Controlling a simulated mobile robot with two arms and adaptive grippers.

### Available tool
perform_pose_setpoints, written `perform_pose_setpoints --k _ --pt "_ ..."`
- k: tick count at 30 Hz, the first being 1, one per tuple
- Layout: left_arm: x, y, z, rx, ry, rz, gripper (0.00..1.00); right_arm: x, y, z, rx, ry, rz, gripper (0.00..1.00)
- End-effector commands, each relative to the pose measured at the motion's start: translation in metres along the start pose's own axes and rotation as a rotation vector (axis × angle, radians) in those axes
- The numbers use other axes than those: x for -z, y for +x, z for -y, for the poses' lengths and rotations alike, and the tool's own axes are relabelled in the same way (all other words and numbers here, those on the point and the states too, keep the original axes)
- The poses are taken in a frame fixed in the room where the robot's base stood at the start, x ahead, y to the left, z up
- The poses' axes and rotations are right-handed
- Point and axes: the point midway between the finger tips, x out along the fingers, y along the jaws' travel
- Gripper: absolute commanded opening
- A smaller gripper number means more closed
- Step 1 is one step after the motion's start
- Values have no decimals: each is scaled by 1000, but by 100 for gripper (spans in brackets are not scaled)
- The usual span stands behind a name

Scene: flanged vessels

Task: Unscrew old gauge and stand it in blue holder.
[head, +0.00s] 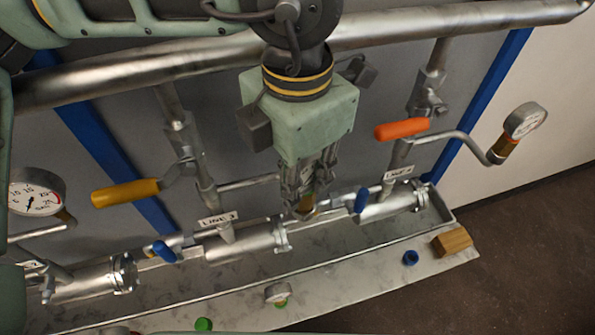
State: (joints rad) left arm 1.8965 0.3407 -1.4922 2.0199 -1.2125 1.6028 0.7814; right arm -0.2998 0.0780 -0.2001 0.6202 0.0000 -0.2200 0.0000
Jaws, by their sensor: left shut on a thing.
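My left gripper (308,200) reaches down from the top middle, in front of the pipework between the line 3 and line 4 vessels. It is shut on a small brass-coloured piece (306,205), probably the old gauge's fitting. The fingers hide most of it, so I cannot tell whether it is still seated on the line. The blue holder (410,258) is a small blue ring on the pale ledge at the right, and looks empty. My right gripper is not in view.
A wooden block (453,242) lies right of the blue holder. An orange-handled valve (402,128) and a gauge on a bent pipe (525,120) stick out at the right. A yellow handle (125,193) and large gauge (38,192) are at the left. A thick pipe (430,27) crosses above.

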Motion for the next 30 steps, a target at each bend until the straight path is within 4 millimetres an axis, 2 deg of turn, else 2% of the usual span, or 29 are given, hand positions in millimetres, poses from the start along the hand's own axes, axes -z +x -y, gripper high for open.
perform_pose_setpoints --k 13,26,30 --pt "0 -19 0 -1 1 2 0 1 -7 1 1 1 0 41" --pt "0 -22 0 0 1 1 0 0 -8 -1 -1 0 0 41" --pt "0 -30 0 0 1 2 0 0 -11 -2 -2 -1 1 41"
